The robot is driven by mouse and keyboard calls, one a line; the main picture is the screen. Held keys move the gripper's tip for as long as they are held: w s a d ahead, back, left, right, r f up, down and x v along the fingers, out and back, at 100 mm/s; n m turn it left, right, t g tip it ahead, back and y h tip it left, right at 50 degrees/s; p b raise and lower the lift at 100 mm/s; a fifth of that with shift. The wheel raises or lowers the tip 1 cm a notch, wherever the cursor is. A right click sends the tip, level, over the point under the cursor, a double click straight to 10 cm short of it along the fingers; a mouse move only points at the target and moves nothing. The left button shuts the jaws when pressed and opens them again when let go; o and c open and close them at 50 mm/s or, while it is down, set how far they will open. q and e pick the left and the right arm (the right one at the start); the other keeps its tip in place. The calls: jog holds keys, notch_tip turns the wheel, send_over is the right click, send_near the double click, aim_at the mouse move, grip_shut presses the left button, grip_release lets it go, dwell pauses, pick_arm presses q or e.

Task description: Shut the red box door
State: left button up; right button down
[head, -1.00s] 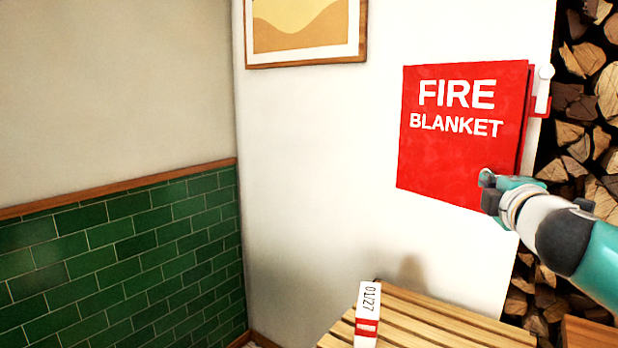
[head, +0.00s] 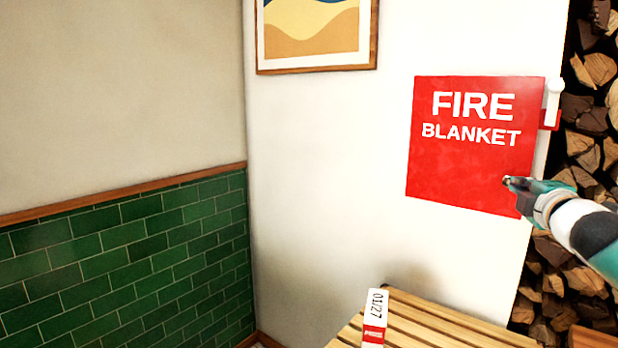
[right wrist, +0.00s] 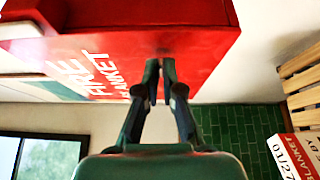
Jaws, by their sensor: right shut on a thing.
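The red box door (head: 470,170) reads FIRE BLANKET in white and lies almost flat against the white wall in the head view. Its red face also shows in the right wrist view (right wrist: 195,30). My right gripper (head: 508,182) is at the door's lower right part. In the right wrist view my gripper's fingertips (right wrist: 160,68) are close together against the red door, shut on a small part of it that the fingers mostly hide. A white latch-like piece (head: 553,100) in a red bracket sits at the door's upper right edge. My left gripper is not in view.
A slatted wooden bench (head: 440,322) stands below the box, with a white and red 01/27 item (head: 375,315) at its left end. Stacked firewood (head: 590,110) is at the right. A framed picture (head: 315,70) hangs left of the box. The wall between is clear.

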jog(key=shift+s+d+r, duration=0.1)
jog(key=shift+d+r, duration=0.05)
jog(key=shift+d, duration=0.3)
